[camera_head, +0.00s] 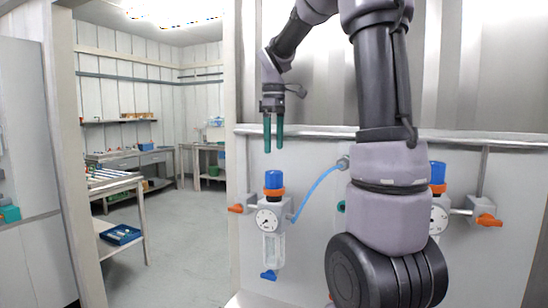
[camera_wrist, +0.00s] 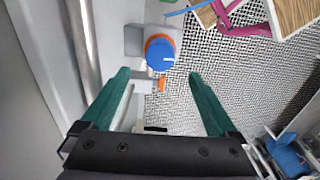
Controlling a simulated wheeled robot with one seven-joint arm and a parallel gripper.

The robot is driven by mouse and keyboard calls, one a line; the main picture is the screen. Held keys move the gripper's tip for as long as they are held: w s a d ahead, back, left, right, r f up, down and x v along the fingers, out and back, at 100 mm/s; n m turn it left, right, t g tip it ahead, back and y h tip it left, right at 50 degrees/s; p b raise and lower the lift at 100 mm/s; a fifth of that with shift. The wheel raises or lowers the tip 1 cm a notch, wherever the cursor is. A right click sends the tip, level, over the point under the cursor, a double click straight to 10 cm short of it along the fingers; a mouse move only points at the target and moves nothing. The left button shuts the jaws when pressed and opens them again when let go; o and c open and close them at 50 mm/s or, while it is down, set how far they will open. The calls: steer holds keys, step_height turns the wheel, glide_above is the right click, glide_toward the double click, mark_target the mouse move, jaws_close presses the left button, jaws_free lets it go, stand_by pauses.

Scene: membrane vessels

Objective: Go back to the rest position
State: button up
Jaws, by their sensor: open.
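My gripper (camera_head: 273,133) hangs with its two green fingers pointing down, above the left membrane vessel unit (camera_head: 271,219). Its fingers are apart and empty, and they do not touch the unit. In the wrist view the open fingers of my gripper (camera_wrist: 160,95) frame the unit's blue knob (camera_wrist: 160,55) and orange ring from above. The unit has a round gauge, a clear bowl and a blue valve at its bottom. My arm rises from the column and bends over at the top of the head view.
A second unit's blue knob (camera_head: 437,173) shows partly behind my arm. A blue hose (camera_head: 318,188) runs from the left unit to a wall fitting. A metal rail (camera_head: 310,131) crosses the wall. Through the doorway, workbenches (camera_head: 115,185) and open floor show at left.

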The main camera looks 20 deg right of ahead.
steer(key=shift+r, duration=0.3)
steer(key=shift+s+a+r, duration=0.1)
steer(key=shift+s+r, duration=0.1)
steer(key=shift+s, duration=0.2)
steer(key=s+a+m+t+y, duration=0.1)
steer(key=s+a+m+t, duration=0.1)
steer(key=s+m, duration=0.4)
steer(key=s+a+f+m+t+y, duration=0.1)
steer(key=s+m+t, duration=0.4)
steer(key=s, duration=0.7)
steer(key=shift+a+m, duration=0.5)
steer(key=shift+m, duration=0.7)
